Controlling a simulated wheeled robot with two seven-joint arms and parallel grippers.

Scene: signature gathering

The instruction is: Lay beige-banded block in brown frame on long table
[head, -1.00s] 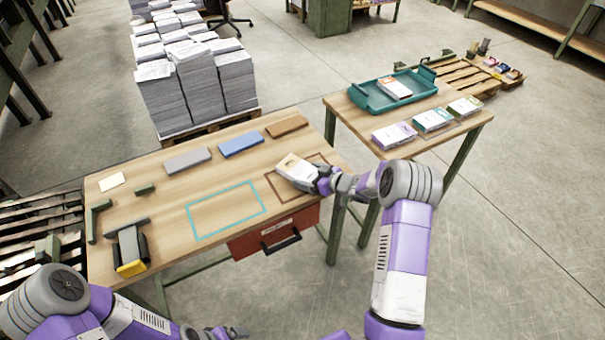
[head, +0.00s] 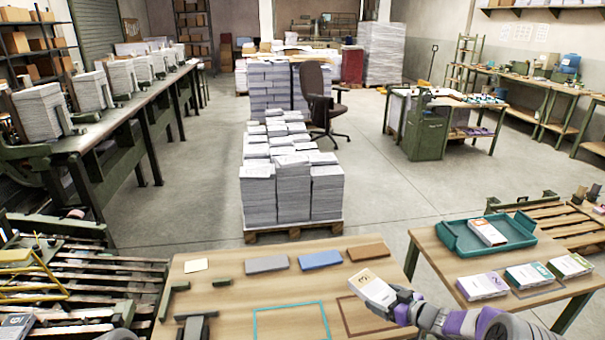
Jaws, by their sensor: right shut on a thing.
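The beige-banded block (head: 371,288), white with a tan marking on its upper face, is over the far part of the brown frame (head: 344,317) on the long table (head: 230,295). My right gripper (head: 396,300) is shut on its near right end. The block looks tilted, and I cannot tell whether its underside touches the table. The block and my gripper hide part of the frame's outline. My left gripper is out of view.
A teal frame (head: 290,306) lies left of the brown one. Grey (head: 267,264), blue (head: 320,260) and brown (head: 366,252) bars line the table's back. The right table holds a teal tray (head: 460,242) and several blocks. Paper stacks (head: 290,190) stand behind.

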